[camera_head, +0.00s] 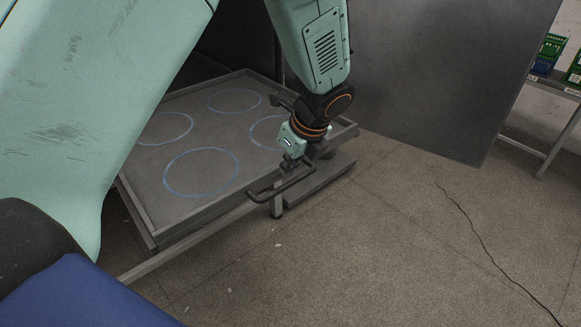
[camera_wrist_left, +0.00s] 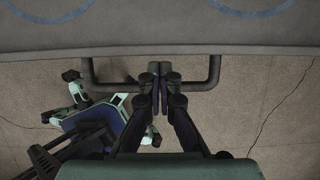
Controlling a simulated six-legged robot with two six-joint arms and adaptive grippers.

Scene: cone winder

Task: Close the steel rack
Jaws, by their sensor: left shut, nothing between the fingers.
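The steel rack shows in the head view as a grey pulled-out tray (camera_head: 195,225) with a raised rim and blue circles on its flat floor. A dark bar handle (camera_head: 263,197) sticks out from its front edge. In the left wrist view the handle (camera_wrist_left: 200,86) runs across below the tray's front edge (camera_wrist_left: 240,48). My left gripper (camera_head: 287,165) is shut at the handle, its fingertips (camera_wrist_left: 160,72) overlapping the middle of the bar in the wrist view. Nothing is between the fingers. I cannot tell whether they touch the bar. My right gripper is not in view.
A large grey door panel (camera_head: 430,75) stands open to the right of the tray. A shelf (camera_head: 558,84) with green boxes (camera_head: 548,54) is at the far right. The speckled floor (camera_head: 380,240) in front is clear except for a thin dark line (camera_head: 475,232).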

